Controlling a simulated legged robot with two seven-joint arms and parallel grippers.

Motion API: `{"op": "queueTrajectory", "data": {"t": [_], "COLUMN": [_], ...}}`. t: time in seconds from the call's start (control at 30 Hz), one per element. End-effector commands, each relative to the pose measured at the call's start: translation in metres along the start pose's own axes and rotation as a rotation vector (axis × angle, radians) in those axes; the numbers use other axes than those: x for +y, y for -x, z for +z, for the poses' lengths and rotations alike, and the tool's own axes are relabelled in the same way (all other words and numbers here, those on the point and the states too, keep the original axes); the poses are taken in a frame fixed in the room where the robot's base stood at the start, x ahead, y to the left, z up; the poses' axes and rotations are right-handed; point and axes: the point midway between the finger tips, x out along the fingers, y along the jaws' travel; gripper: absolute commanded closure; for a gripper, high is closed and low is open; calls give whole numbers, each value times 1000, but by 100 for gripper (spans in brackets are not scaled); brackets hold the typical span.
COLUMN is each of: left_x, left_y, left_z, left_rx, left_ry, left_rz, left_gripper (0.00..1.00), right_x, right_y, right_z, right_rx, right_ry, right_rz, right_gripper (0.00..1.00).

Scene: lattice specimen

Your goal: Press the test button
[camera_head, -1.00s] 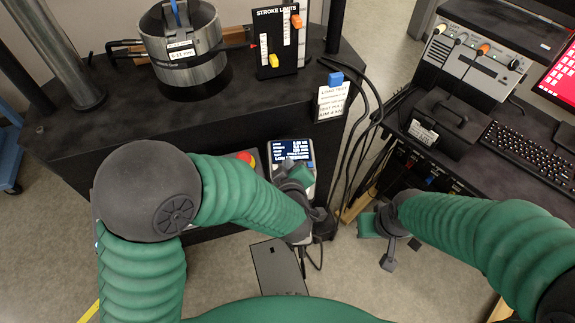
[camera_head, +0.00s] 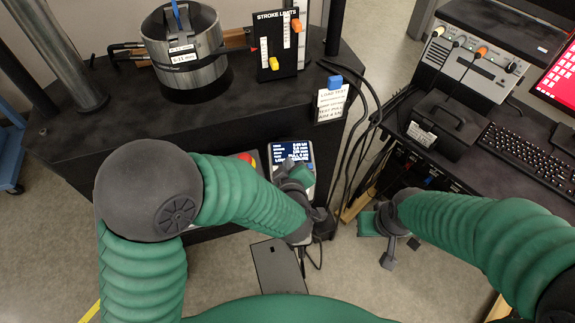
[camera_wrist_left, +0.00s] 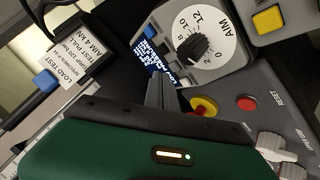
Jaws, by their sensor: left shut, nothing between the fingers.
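My left gripper (camera_wrist_left: 162,92) is shut and empty, its dark fingers over the control box. In the head view the left gripper (camera_head: 292,186) covers the lower part of the box, below its lit display (camera_head: 293,151). In the left wrist view the display (camera_wrist_left: 150,52), a white AIM dial (camera_wrist_left: 205,38) with a black knob, a yellow button (camera_wrist_left: 268,19), a red button (camera_wrist_left: 247,102) and a yellow ring (camera_wrist_left: 204,106) show. I cannot read which is the test button, nor tell whether the fingertips touch anything. My right gripper (camera_head: 388,240) hangs right of the box; its jaws are unclear.
A metal cylinder (camera_head: 188,62) and a STROKE LIMITS board (camera_head: 265,45) stand on the black table (camera_head: 250,108). A blue-topped label stand (camera_head: 332,100) is at its right edge, near loose black cables. A keyboard (camera_head: 518,155) lies at the right.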

Motion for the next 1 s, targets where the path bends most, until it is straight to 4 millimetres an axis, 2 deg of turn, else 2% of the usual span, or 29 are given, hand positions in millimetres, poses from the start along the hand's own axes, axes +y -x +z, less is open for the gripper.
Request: {"op": "queueTrajectory", "data": {"t": [0.17, 0.6, 1.0], "left_x": [3, 26, 25], "left_y": [3, 34, 35], "left_z": [-3, -26, -25], "left_rx": [0, -1, 0], "left_ry": [0, -1, 0], "left_rz": [0, 1, 0], "left_gripper": [100, 100, 100], "right_x": [0, 0, 0], "right_y": [5, 46, 45], "right_z": [-1, -11, -10], "right_rx": [0, 0, 0], "right_ry": [0, 0, 0], "right_rz": [0, 0, 0], "right_gripper": [100, 100, 100]}}
